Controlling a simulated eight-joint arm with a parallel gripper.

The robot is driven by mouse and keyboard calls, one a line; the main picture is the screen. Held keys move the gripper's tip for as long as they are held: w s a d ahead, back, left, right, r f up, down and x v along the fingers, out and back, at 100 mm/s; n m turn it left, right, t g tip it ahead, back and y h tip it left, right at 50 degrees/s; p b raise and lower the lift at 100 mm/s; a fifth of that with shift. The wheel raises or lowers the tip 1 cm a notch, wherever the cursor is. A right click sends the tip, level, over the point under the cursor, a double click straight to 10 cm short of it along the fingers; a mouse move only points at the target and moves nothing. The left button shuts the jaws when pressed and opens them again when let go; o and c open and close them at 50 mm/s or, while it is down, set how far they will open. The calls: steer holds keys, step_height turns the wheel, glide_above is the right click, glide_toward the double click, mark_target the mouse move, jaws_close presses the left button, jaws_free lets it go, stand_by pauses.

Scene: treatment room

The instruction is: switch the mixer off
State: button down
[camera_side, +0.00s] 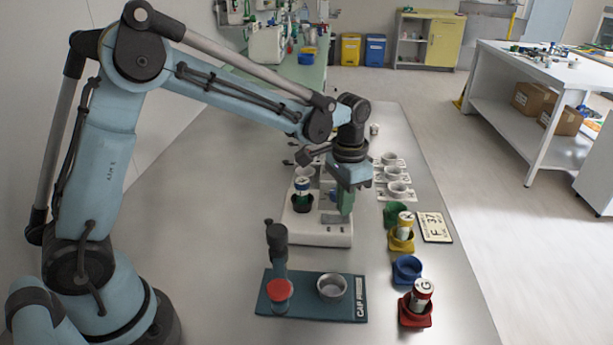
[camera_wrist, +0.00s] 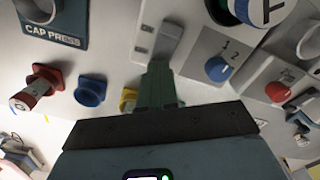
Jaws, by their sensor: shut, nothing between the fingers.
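A white device (camera_side: 318,232), seemingly the mixer, stands mid-bench under my gripper. A vial (camera_side: 302,186) with a blue band stands in a dark green cup at its left; the vial's lettered top (camera_wrist: 262,10) shows in the wrist view. My gripper (camera_side: 345,208) points down over the right part of the device, its green fingers shut and empty. In the wrist view the fingertips (camera_wrist: 158,68) are right at the near end of a grey paddle (camera_wrist: 165,42) on the white housing. Whether they touch it is unclear. A blue knob (camera_wrist: 218,68) marked 1 and 2 sits on a grey panel to the right.
A cap press (camera_side: 350,311) stands in front with a metal cup. Red (camera_side: 416,318), blue (camera_side: 407,269) and yellow (camera_side: 401,246) holders line the right side; red and yellow hold vials. A sign marked F 37 (camera_side: 435,227) lies nearby. A red knob (camera_wrist: 278,91) is farther right.

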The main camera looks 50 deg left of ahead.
mark_target(340, 219)
steer(key=shift+f, duration=0.65)
stand_by(0.3)
steer(key=shift+r, duration=3.5)
steer(key=s+a+r+n+t, duration=0.1)
steer(key=s+t, duration=0.2)
steer(key=s, duration=0.4)
steer(key=s+a+n+t, duration=0.2)
steer(key=s+t, duration=0.2)
steer(key=s, duration=0.4)
steer(key=shift+a+r, duration=0.3)
steer(key=shift+r, duration=0.05)
